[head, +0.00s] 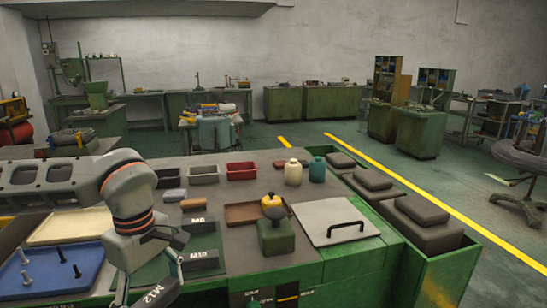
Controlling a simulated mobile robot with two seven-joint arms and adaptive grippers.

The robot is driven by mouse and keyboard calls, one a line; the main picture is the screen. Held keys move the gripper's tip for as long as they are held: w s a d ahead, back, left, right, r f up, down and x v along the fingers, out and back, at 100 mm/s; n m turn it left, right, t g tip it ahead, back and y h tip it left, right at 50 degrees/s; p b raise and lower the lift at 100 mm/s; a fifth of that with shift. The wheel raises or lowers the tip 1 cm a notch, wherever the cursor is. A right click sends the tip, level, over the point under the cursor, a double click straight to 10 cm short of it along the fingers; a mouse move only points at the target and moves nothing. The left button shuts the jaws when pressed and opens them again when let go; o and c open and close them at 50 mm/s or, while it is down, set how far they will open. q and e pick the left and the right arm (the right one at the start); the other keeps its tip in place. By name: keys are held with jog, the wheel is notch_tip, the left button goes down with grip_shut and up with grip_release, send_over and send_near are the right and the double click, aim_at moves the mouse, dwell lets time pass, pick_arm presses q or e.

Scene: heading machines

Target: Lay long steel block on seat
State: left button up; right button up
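A small grey block (174,195) lies on the bench behind my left gripper; I cannot tell whether it is the long steel block. I cannot tell which part is the seat. My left gripper (150,279) points down over the front of the bench, beside the M10 piece. Its fingers look spread, and no held thing shows. The gripper partly hides the mat and the M12 piece. My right gripper is out of view.
A blue tray with bolts (40,276) is at left, below a cream tray (70,226). Grey (204,174) and red (241,171) bins, two bottles (293,173), a yellow-knobbed green stand (276,237) and a handled plate (325,212) occupy the bench.

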pick_arm(q)
jog(key=f+m, duration=0.1)
jog(key=m, duration=0.1)
jog(key=f+m, duration=0.1)
jog(key=m, duration=0.2)
jog(key=f+m, duration=0.1)
jog(key=m, duration=0.1)
jog(key=shift+s+a+f+m, duration=0.25)
jog(key=shift+a+f+m, duration=0.1)
jog(key=shift+f+m, duration=0.05)
jog(key=m, duration=0.1)
jog(key=f+m, duration=0.1)
jog(key=m, duration=0.1)
jog(key=f+m, duration=0.1)
jog(key=m, duration=0.1)
jog(key=shift+s+a+f, duration=0.2)
jog(key=shift+s+a, duration=0.05)
jog(key=shift+s, duration=0.05)
